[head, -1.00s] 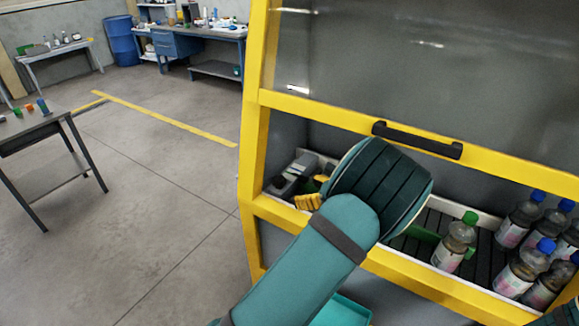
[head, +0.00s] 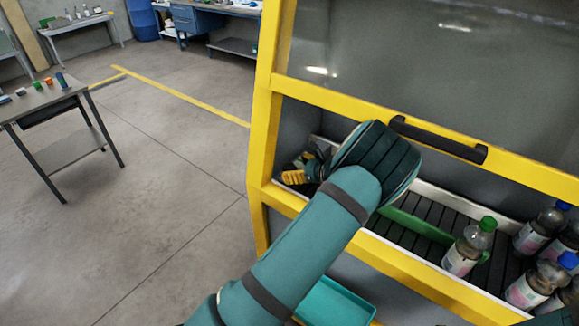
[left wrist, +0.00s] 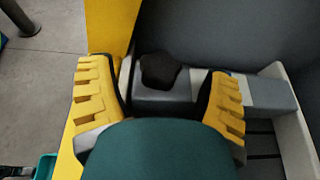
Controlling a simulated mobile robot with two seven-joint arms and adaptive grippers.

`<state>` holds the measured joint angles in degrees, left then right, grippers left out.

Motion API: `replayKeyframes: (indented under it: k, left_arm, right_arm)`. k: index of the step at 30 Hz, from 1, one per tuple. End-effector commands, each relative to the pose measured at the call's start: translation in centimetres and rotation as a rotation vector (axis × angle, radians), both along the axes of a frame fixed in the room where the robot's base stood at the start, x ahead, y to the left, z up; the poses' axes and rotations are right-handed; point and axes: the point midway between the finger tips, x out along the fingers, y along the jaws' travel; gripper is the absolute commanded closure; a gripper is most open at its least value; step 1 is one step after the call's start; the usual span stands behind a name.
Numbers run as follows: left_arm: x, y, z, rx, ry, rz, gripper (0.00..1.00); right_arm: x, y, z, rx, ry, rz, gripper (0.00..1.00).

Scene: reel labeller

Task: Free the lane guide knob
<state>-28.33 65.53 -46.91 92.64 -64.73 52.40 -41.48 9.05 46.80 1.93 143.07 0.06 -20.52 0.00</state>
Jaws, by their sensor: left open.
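The black knob (left wrist: 160,71) sits on a grey block (left wrist: 165,102) at the end of the conveyor, in the left wrist view. My left gripper (left wrist: 163,84) is open, with one yellow finger on each side of the knob and visible space between the knob and both fingers. In the head view the left gripper (head: 305,172) is inside the yellow-framed machine opening, and my arm and wrist hide the knob. A green lane guide (head: 416,226) runs along the dark conveyor, right of my wrist.
A green-capped bottle (head: 469,248) stands by the guide, with several blue-capped bottles (head: 537,228) further right. A raised window with a black handle (head: 437,139) is above my wrist. A yellow post (head: 266,130) borders the opening. A teal tray (head: 335,303) is below.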

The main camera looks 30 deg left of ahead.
Motion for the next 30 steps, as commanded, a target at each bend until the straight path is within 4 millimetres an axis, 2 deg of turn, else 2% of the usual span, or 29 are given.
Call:
replayKeyframes:
  k: [6,17,18,20,21,24,30]
  left_arm:
    - [0.2,2.2,-0.9,0.0,-0.001,0.001,0.22]
    - [0.3,2.6,-1.1,0.0,-0.001,0.0,0.22]
    - [0.3,2.6,-1.1,0.0,-0.001,0.0,0.25]
    - [0.3,2.6,-1.1,0.0,-0.001,0.0,0.46]
    - [0.3,2.6,-1.1,0.0,-0.001,0.0,0.6]
    - [0.3,2.6,-1.1,0.0,-0.001,0.0,0.9]
    - [0.3,2.6,-1.1,0.0,-0.002,0.006,0.91]
  right_arm:
    - [0.0,0.0,0.1,0.0,0.0,0.0,0.53]
    - [0.0,0.0,0.2,0.0,0.0,0.0,0.53]
    - [0.0,0.0,0.2,0.0,0.0,0.0,0.53]
    - [0.0,0.0,0.2,0.0,0.0,0.0,0.53]
    - [0.0,0.0,0.2,0.0,0.0,0.0,0.53]
    - [0.0,0.0,0.2,0.0,0.0,0.0,0.53]
    - [0.0,0.0,0.2,0.0,0.0,0.0,0.53]
